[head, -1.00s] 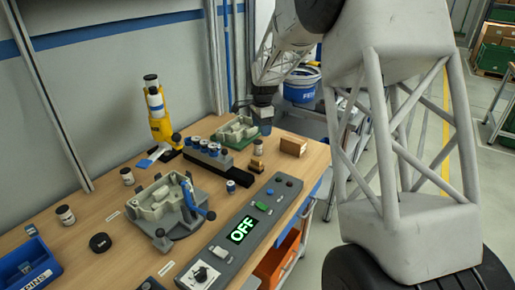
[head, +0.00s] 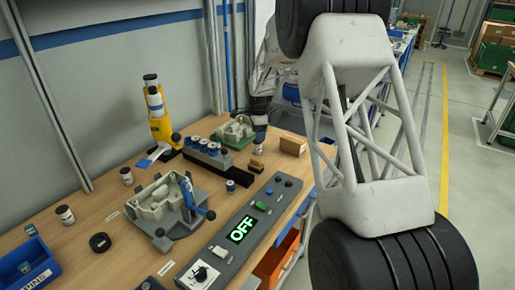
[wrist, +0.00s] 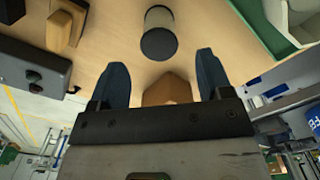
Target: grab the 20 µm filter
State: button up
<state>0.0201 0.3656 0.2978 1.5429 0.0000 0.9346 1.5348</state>
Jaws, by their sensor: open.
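My gripper (head: 260,122) is over the far end of the bench, close to the wooden box. In the wrist view my gripper (wrist: 160,80) has its two blue fingers wide apart with nothing gripped between them. A cylinder with a pale side and a dark end (wrist: 158,35) stands on the bench beyond the fingertips, roughly centred between them. I cannot read any marking on it, so I cannot tell whether it is the 20 µm filter.
A wooden stamp-like block (head: 256,164) and a green-based fixture (head: 236,130) are close by. The control panel (head: 238,232) reads OFF. A clamp fixture (head: 165,205) stands left.

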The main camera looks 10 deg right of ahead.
aim_at(258, 146)
jog(key=shift+f, duration=1.05)
jog(key=shift+f, duration=0.1)
jog(key=shift+f, duration=2.5)
jog(key=shift+c, duration=0.4)
jog(key=c, duration=1)
jog(key=shift+r, duration=5)
